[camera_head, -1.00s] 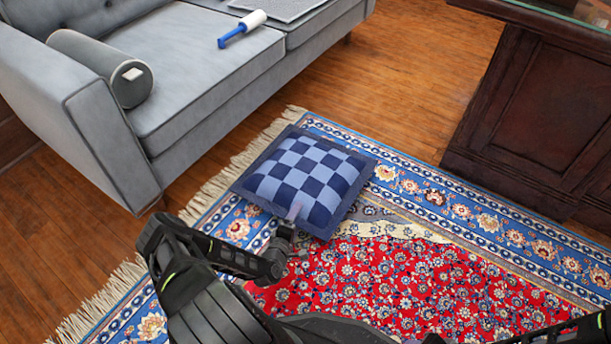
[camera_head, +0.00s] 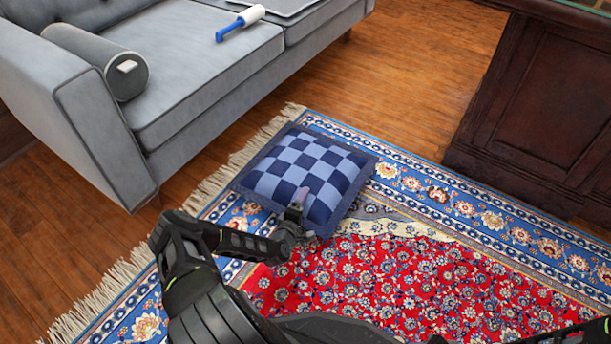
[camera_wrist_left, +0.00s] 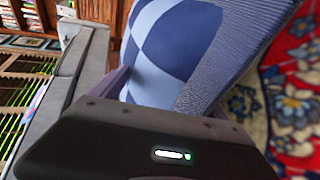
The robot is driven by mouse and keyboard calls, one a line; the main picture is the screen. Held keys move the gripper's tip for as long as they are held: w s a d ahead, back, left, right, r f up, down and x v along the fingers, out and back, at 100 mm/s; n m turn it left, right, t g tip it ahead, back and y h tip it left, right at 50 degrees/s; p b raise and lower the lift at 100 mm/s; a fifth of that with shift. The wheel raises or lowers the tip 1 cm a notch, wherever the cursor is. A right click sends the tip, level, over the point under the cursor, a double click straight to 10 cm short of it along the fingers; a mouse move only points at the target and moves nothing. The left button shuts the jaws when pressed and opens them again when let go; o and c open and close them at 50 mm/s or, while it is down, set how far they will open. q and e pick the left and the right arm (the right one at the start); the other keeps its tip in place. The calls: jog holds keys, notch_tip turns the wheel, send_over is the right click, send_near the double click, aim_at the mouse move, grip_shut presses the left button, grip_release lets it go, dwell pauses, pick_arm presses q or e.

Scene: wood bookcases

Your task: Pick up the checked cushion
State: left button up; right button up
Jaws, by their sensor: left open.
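The checked cushion (camera_head: 308,172), in light and dark blue squares with a dark blue border, lies on the patterned rug. My left gripper (camera_head: 299,201) is at its near edge, with a finger reaching over the near border. The jaws are open. In the left wrist view the cushion (camera_wrist_left: 168,48) fills the space ahead of the gripper, very close, and its ribbed border runs down toward the jaws. I cannot tell whether the fingers touch it. My right gripper is out of view.
A grey sofa (camera_head: 185,95) stands at the upper left, bearing a bolster (camera_head: 95,58) and a blue-handled lint roller (camera_head: 240,22). A dark wooden desk (camera_head: 545,100) stands at the right. The red and blue rug (camera_head: 440,275) is clear right of the cushion.

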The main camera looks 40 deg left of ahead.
pick_arm(q)
jog(key=shift+c, duration=0.5)
jog(key=shift+w, duration=0.1)
jog(key=c, duration=1.5)
notch_tip(320, 180, up, 10)
jog(key=p, duration=0.5)
jog(key=shift+p, duration=0.3)
